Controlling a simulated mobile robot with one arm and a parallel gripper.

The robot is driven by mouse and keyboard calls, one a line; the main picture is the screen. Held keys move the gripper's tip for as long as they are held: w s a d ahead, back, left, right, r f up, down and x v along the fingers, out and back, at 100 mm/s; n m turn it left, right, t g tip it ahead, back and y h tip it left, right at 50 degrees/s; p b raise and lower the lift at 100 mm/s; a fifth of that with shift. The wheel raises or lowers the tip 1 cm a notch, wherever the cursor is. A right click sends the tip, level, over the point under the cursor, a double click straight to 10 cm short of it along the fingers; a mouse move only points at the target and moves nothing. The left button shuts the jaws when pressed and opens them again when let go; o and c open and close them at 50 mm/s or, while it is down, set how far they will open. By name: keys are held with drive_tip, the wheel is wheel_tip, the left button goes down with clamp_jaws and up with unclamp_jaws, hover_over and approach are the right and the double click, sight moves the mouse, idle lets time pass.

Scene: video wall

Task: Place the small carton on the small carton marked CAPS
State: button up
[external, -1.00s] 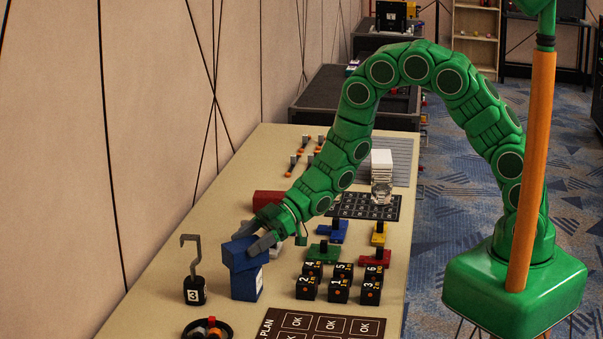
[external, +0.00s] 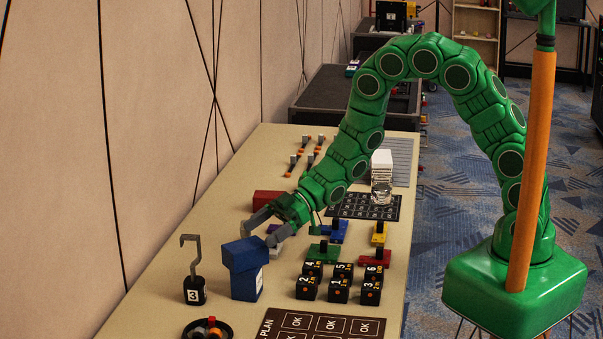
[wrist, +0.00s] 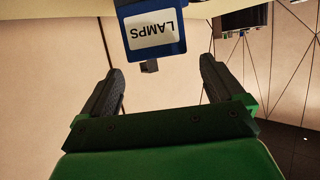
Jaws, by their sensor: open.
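One small blue carton (external: 243,253) rests on top of another small blue carton (external: 246,284), near the table's wall side. The upper one sits slightly turned over the lower, which has a white label on its right face. In the wrist view a blue carton with a white label reading LAMPS (wrist: 153,31) shows upside down at the top; I cannot tell which of the two it is. I see no CAPS marking. My gripper (external: 261,230) is open and empty, just behind the upper carton and apart from it. Its two fingers also show in the wrist view (wrist: 160,76).
A black weight with a hook (external: 194,290) stands left of the cartons. Several black numbered cubes (external: 338,290) stand to the right. A red box (external: 267,198) lies behind my gripper. A dark round tray (external: 192,334) and an OK-marked board (external: 345,328) are in front.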

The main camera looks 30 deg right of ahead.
drive_tip(key=v, duration=0.7)
drive_tip(key=shift+d, duration=0.25)
drive_tip(key=shift+r, duration=0.1)
drive_tip(key=shift+o, duration=0.5)
